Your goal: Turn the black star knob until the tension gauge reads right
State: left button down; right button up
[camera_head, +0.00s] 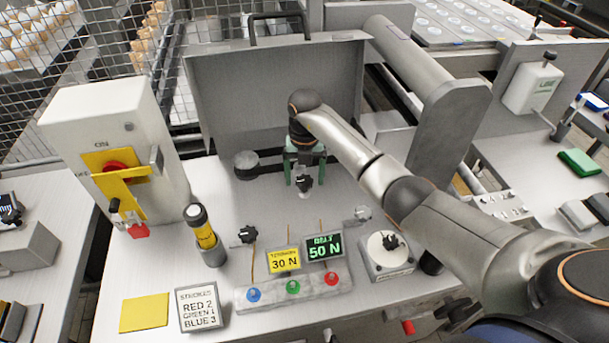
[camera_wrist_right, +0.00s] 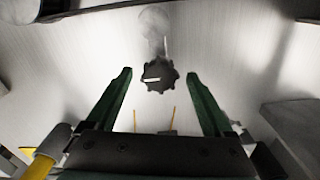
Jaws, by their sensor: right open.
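A black star knob (camera_head: 304,183) with a white mark stands on the bench under my right gripper. In the right wrist view the knob (camera_wrist_right: 160,76) shows between the two green fingertips, with a clear gap on each side. My right gripper (camera_head: 305,172) is open, fingers pointing down, and its fingers do not touch the knob. The tension gauge (camera_head: 323,246) is a dark display with green text, "BELT 50 N". A yellow sign (camera_head: 284,261) left of it reads 30 N. My left gripper is not in view.
A button strip (camera_head: 264,297) lies in front. A switch box (camera_head: 113,135) stands left, and a grey panel (camera_head: 276,95) rises behind.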

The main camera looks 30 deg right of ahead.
jog(key=shift+c, duration=0.3)
jog(key=c, duration=1.3)
